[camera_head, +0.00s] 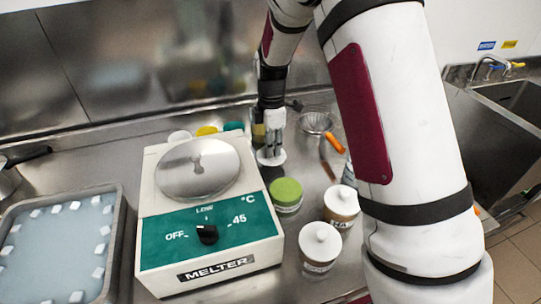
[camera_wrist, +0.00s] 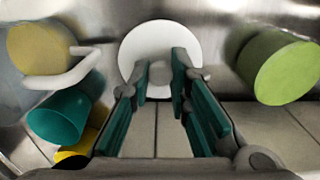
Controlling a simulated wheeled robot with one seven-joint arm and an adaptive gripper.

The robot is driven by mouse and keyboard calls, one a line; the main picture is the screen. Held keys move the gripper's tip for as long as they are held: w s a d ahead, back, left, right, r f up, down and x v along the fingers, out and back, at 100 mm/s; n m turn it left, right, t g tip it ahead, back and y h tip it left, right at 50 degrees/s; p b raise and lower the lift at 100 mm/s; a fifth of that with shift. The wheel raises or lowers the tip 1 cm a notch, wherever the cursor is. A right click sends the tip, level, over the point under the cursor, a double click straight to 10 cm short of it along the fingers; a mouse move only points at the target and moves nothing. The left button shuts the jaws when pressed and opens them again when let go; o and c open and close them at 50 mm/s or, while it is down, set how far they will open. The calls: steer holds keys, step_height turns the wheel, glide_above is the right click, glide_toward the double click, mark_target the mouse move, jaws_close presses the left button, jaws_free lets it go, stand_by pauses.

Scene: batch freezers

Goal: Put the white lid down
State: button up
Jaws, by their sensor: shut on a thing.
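The white lid (camera_head: 271,158) is at the end of my gripper (camera_head: 273,138), just right of the melter in the head view. In the wrist view the round white lid (camera_wrist: 133,48) faces me, with its grey-looking knob between the fingers. My gripper (camera_wrist: 162,78) is shut on that knob. The lid lies close above or on the steel counter; I cannot tell whether it touches it.
The melter (camera_head: 215,252) stands left, a green-topped jar (camera_head: 286,192) in front of the lid. White-lidded jars (camera_head: 341,203) (camera_head: 320,243) stand nearer. A strainer (camera_head: 317,123) lies behind right; teal (camera_wrist: 58,116) and yellow cups (camera_wrist: 75,154) sit left in the wrist view.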

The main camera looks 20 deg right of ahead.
steer(key=shift+f+b, duration=0.45)
steer(key=shift+f, duration=1.25)
steer(key=shift+f, duration=0.15)
steer(key=o, duration=0.8)
